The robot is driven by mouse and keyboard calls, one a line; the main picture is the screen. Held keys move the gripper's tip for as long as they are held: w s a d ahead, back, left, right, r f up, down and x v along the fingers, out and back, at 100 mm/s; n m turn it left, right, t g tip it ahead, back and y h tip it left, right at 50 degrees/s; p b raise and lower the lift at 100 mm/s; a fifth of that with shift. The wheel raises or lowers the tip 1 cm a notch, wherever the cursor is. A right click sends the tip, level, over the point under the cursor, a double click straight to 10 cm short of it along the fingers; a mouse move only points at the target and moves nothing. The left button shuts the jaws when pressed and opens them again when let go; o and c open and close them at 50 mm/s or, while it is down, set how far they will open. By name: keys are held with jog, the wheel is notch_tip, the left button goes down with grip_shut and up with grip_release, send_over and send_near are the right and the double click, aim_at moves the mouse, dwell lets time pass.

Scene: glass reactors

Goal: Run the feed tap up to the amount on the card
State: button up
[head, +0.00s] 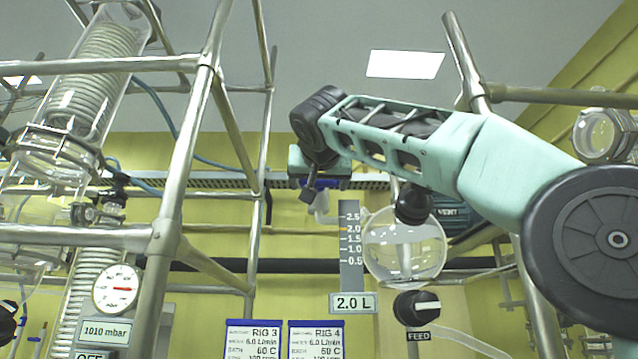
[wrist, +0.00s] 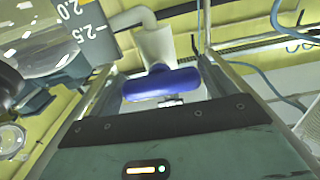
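The feed knob (head: 417,307), black with a white bar and a FEED label, sits below the round glass vessel (head: 405,262). The vessel holds clear liquid, but its level is hard to read. The grey scale (head: 350,265) beside it runs from 0.5 to 2.5, with an orange mark at 2.0. The card (head: 352,302) reads 2.0 L. My gripper (head: 318,188) is up left of the vessel. In the wrist view its fingers stand apart, with a blue tap handle (wrist: 160,85) on a pale spout (wrist: 158,48) showing between them; contact is not clear.
Black knobs stand above the vessel (head: 413,203), close under my arm, near a VENT label (head: 450,212). Metal frame posts (head: 185,170) rise at left, with a pressure gauge (head: 117,289). Two rig cards (head: 253,340) hang at the bottom.

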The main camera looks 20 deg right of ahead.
jog(key=shift+o, duration=0.9)
jog(key=shift+s+a, duration=0.1)
jog(key=shift+s, duration=0.15)
jog(key=b+v, duration=0.5)
jog(key=v, duration=1.2)
